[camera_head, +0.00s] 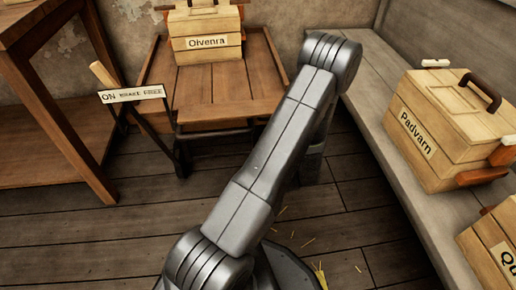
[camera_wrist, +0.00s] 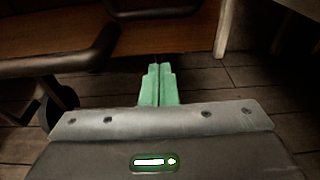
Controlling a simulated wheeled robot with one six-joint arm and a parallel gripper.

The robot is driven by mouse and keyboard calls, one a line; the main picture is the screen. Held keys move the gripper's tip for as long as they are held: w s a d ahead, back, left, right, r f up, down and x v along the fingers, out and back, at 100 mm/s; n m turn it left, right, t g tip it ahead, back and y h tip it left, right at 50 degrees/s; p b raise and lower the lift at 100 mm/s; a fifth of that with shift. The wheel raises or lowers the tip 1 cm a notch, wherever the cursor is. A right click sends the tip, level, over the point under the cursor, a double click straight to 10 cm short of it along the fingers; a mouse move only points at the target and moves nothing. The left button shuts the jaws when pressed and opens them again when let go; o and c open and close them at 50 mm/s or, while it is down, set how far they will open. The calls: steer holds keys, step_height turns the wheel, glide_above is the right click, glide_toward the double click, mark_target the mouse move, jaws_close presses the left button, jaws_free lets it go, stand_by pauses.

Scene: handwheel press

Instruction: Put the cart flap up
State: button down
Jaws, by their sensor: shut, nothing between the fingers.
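The wooden cart (camera_head: 235,86) stands at the back middle in the head view, with a dark frame at its front. A plank section (camera_head: 212,114) lies at its front edge; I cannot tell for sure whether this is the flap or how it is tilted. My gripper is hidden behind my arm in the head view. In the wrist view my gripper (camera_wrist: 157,72) shows two green fingers pressed together with nothing between them. Ahead of them is a wooden board (camera_wrist: 190,32), and a dark bar (camera_wrist: 75,60) runs at the left with a dark wheel (camera_wrist: 61,103) below it.
A box labelled Olvenra (camera_head: 207,48) sits on the cart. A brake lever (camera_head: 103,75) with an ON / BRAKE FREE plate (camera_head: 133,94) stands left of it. A wooden table (camera_head: 50,110) is at left. A bench (camera_head: 385,125) at right carries the Padvarn box (camera_head: 440,120) and another box (camera_head: 485,255).

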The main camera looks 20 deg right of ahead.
steer(key=shift+w+d+r+b, duration=0.1)
steer(key=shift+w+r+b, duration=0.1)
steer(key=shift+w+r, duration=0.3)
steer(key=shift+w+r+b, duration=0.2)
steer(key=shift+r, duration=0.45)
steer(key=shift+w+d+r+b, duration=0.1)
steer(key=shift+w+r+b, duration=0.1)
steer(key=shift+w+r, duration=0.3)
steer(key=shift+s+r, duration=0.1)
steer(key=shift+s, duration=0.05)
steer(key=shift+r, duration=0.15)
steer(key=shift+r+g+p, duration=0.1)
steer(key=shift+g+p, duration=0.5)
steer(key=shift+p, duration=0.1)
